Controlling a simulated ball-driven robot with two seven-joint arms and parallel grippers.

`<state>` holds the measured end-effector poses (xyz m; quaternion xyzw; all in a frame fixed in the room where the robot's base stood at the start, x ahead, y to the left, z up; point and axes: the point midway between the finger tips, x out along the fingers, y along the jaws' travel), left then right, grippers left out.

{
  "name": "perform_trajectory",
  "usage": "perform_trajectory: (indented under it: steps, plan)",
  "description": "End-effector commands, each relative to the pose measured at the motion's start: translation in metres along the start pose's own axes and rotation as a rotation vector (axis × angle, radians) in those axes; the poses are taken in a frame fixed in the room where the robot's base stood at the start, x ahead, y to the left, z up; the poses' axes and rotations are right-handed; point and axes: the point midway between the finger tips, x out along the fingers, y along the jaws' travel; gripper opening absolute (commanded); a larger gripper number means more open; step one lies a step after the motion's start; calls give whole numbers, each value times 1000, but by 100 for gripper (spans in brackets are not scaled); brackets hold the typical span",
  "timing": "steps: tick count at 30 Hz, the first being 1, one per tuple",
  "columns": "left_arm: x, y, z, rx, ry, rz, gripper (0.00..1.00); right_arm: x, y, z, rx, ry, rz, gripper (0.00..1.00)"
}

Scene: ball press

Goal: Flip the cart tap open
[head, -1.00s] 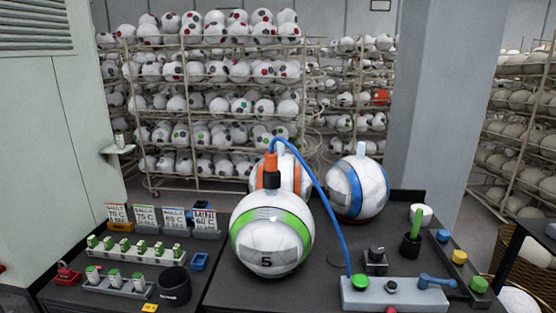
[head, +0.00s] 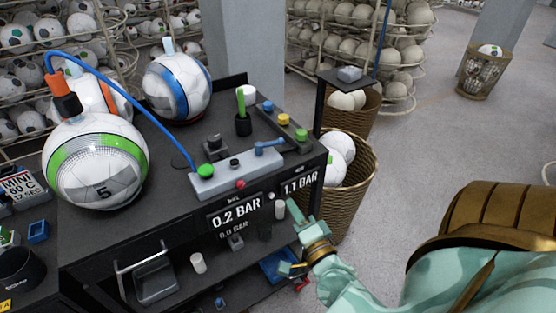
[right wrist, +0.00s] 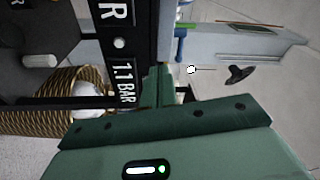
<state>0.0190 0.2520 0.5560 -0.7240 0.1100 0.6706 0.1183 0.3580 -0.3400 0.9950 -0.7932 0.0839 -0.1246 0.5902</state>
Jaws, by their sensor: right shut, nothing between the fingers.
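The blue tap lever (head: 268,147) lies on the right end of the grey control box (head: 225,177) on top of the black cart. Its handle points right, roughly along the box. My right gripper (head: 293,207) is shut and empty, in front of the cart's right corner and below the tap. In the right wrist view, my green fingers (right wrist: 156,86) are together beside the 1.1 BAR sign (right wrist: 122,83). A blue piece (right wrist: 179,48) shows beyond them; I cannot tell whether it is the tap. My left gripper is not in view.
A green button (head: 205,170) and a red knob (head: 240,184) are on the box. A large green-banded ball (head: 95,165) with a blue hose stands at left. A wicker basket (head: 350,190) of balls stands right of the cart.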

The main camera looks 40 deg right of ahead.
Motion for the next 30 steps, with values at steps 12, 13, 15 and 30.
perform_trajectory:
  steps: [12,13,15,30]
  plan:
    - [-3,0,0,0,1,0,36,38,-33,-26,272,96,-92,0]
    - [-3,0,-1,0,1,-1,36,44,-33,-27,271,96,-91,0]
    - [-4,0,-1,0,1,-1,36,60,-35,-28,270,95,-91,0]
    - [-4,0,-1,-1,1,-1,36,138,-38,-36,265,93,-86,0]
